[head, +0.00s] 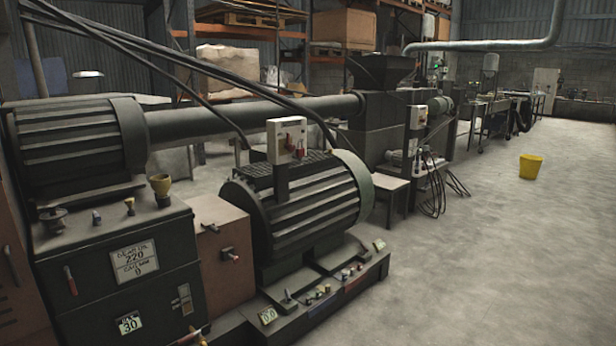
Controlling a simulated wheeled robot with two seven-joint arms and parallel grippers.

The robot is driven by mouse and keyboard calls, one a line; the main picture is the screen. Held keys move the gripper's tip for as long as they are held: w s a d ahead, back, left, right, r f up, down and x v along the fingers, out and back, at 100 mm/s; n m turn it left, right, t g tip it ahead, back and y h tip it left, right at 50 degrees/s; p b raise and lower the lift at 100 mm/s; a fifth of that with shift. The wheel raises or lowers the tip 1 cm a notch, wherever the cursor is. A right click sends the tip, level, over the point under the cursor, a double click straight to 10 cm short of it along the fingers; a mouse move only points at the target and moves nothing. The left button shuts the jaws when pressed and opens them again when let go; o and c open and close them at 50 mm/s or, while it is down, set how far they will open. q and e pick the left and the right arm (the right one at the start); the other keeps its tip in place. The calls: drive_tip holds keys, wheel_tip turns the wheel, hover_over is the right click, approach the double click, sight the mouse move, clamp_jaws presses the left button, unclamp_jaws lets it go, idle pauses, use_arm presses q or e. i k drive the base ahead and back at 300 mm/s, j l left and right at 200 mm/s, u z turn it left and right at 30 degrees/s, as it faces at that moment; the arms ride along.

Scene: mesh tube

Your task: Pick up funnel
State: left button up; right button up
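Small fittings, including a dark knob (54,219), share the housing top. A large ribbed motor (300,212) stands to the right, and a ribbed unit (75,145) with a pipe (255,118) lies behind.

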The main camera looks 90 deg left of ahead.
sight(160, 184)
drive_tip(key=u, duration=3.65)
